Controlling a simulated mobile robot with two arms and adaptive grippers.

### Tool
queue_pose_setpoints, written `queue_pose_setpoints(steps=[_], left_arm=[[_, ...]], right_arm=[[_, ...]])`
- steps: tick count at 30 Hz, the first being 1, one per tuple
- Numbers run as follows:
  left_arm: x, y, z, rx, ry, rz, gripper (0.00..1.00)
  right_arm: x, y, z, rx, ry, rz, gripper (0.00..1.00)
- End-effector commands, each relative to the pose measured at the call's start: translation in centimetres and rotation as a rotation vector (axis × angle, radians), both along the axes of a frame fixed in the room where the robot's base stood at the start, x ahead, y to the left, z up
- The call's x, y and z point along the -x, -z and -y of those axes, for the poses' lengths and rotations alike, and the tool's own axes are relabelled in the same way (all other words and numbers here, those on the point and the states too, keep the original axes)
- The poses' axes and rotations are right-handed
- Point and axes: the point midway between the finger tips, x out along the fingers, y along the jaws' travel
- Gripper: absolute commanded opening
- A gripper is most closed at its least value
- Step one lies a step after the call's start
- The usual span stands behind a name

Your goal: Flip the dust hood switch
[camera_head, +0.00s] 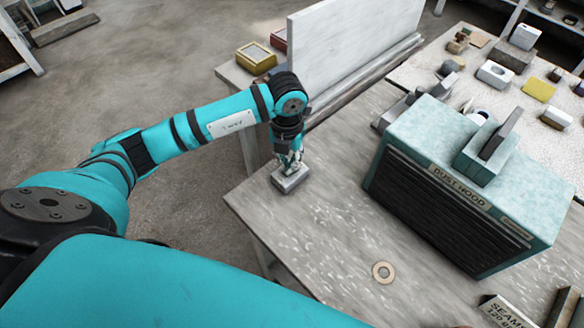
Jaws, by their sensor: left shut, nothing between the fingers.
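The dust hood (405,200) is a speckled teal box with a dark slatted front and a "DUST HOOD" label, standing on the right part of the table. On its top sits a teal switch housing (477,165) with a dark flat lever (502,133) tilted up toward the right. My left gripper (289,162) points down at the table's left corner, well left of the hood. It is shut and holds nothing. A small grey block (291,180) is right at its fingertips; I cannot tell whether they touch. My right gripper is out of view.
The grey table (320,235) is bare between my left gripper and the hood, apart from a tan ring (383,272) near the front. An upright pale board (345,45) stands behind the gripper. Yellow box (256,57) and several small items on a white surface (430,70) lie farther back.

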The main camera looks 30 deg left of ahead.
Motion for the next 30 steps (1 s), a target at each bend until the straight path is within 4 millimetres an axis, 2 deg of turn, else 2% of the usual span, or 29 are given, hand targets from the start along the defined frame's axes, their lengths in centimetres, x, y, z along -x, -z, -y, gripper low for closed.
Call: queue_pose_setpoints(steps=[30], left_arm=[[0.0, 1.6, 0.0, 0.000, 0.000, 0.000, 0.00]], right_arm=[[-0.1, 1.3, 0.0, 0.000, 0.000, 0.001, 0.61]])
